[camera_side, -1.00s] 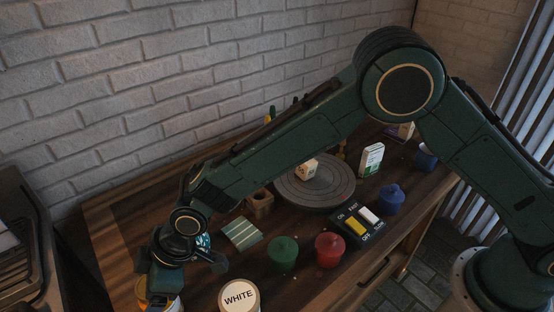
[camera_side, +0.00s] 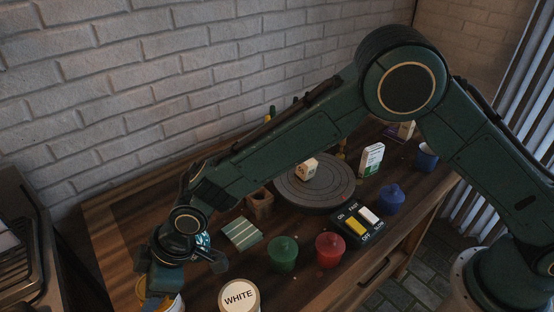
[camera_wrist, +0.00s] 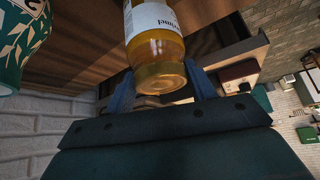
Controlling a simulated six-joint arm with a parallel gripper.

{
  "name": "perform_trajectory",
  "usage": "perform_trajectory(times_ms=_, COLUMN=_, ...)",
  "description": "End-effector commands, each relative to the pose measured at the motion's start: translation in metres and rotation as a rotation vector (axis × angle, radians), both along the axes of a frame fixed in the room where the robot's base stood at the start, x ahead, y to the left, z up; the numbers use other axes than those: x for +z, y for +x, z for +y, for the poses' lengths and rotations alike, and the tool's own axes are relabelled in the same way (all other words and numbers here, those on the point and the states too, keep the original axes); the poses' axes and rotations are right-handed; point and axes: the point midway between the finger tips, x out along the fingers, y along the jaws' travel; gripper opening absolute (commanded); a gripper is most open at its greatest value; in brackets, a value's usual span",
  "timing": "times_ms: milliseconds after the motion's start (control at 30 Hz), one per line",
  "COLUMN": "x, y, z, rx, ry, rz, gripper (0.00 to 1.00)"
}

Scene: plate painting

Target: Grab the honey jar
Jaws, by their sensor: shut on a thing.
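The honey jar shows in the wrist view (camera_wrist: 157,48) as a clear jar with amber contents and a white label. It stands between the two blue fingers of my gripper (camera_wrist: 162,78), which is shut on it. In the side view my gripper (camera_side: 160,282) is low at the bottom left. There the jar is mostly hidden behind my gripper and cut by the frame edge; only yellow and white patches show around the fingers.
A white-lidded tub marked WHITE (camera_side: 239,296) stands right of my gripper. Green (camera_side: 282,255), red (camera_side: 329,251) and blue (camera_side: 390,199) lidded pots stand farther right. A grey turntable (camera_side: 315,198) holds a small box. A green patterned container (camera_wrist: 18,45) is close by in the wrist view.

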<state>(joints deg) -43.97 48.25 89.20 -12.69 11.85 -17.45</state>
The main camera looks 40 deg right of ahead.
Motion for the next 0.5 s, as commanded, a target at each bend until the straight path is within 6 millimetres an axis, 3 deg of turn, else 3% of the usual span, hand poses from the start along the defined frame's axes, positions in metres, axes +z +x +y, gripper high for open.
perform_trajectory(times_ms=267, x=0.027, y=0.001, z=0.001, rx=0.001, ry=0.006, rz=-0.006, gripper=0.00)
perform_trajectory(times_ms=500, x=0.069, y=0.001, z=0.001, rx=-0.001, ry=0.008, rz=-0.007, gripper=0.00)
